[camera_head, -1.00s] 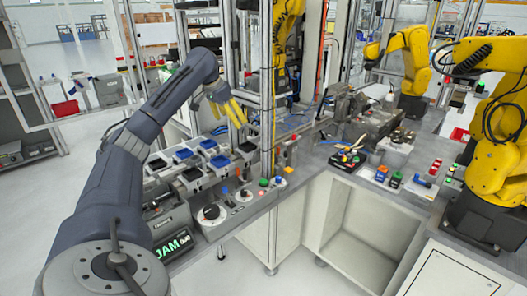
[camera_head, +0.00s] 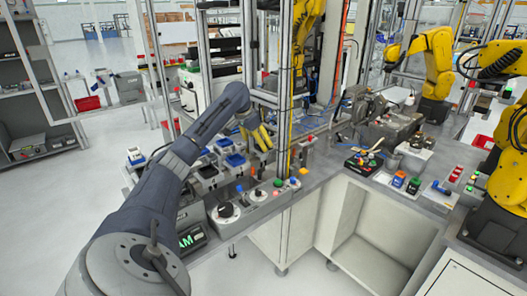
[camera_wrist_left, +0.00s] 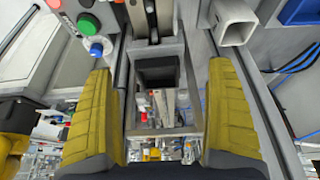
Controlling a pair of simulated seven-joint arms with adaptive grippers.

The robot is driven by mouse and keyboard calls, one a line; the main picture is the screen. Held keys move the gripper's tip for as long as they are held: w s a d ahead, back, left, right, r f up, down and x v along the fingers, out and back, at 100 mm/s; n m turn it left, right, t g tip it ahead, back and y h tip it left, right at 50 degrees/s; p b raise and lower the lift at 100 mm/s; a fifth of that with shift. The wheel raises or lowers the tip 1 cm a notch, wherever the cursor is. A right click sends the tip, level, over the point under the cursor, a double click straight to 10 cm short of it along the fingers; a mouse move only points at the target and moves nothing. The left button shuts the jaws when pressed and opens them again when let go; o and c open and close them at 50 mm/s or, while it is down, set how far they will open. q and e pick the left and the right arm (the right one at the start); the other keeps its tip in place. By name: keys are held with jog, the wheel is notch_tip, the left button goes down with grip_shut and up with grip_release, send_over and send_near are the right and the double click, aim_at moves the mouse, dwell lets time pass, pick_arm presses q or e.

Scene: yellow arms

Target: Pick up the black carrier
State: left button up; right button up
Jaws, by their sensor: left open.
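My left gripper (camera_head: 262,139) is open, with its yellow fingers pointing down over the row of carriers on the bench. In the left wrist view, the two fingers (camera_wrist_left: 160,120) stand wide apart. A black carrier (camera_wrist_left: 158,74) shows as a dark square block between them, towards the top of that picture. It does not appear to touch either finger. In the head view, the gripper and a frame post cover most of the spot below the fingers, so the carrier is hard to make out there. My right gripper is not in view.
Carriers with blue inserts (camera_head: 234,160) stand left of the gripper. A control panel with a black knob (camera_head: 226,210) and coloured buttons lies in front. An upright metal post (camera_head: 284,110) stands close to the right of the gripper. Yellow robot arms (camera_head: 430,62) stand farther right.

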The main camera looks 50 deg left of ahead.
aim_at(261, 151)
pick_arm(q)
jog(key=shift+x, duration=2.55)
jog(key=shift+s+d+f, duration=0.1)
jog(key=shift+s+d, duration=0.05)
jog(key=shift+c, duration=0.2)
jog(key=c, duration=1.5)
